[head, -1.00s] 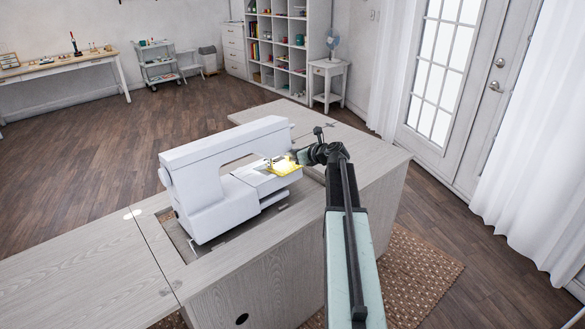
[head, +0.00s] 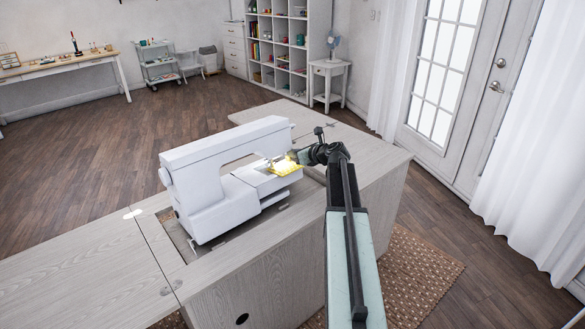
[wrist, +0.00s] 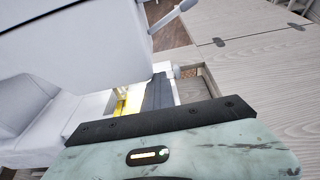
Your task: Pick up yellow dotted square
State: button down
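The yellow dotted square (head: 287,169) lies at the needle end of the white sewing machine (head: 215,180), on its flat bed. Its dots are too small to make out. In the wrist view a narrow strip of the yellow square (wrist: 121,104) shows beside a dark finger of mine; the rest is hidden. My gripper (head: 298,157) reaches in from the right, its tip at the square's right edge. I cannot tell whether it touches the square or how far its fingers are apart. In the wrist view my gripper (wrist: 157,92) is mostly covered by its own housing.
The machine sits in an opening of the grey wooden cabinet (head: 100,265). Its upper arm overhangs the bed close to my gripper. The cabinet top (head: 365,150) to the right and behind is mostly clear. White curtains (head: 530,150) hang farther right.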

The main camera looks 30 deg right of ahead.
jog(key=shift+w+d, duration=0.1)
jog(key=shift+d, duration=0.05)
jog(key=c, duration=1.5)
grip_release()
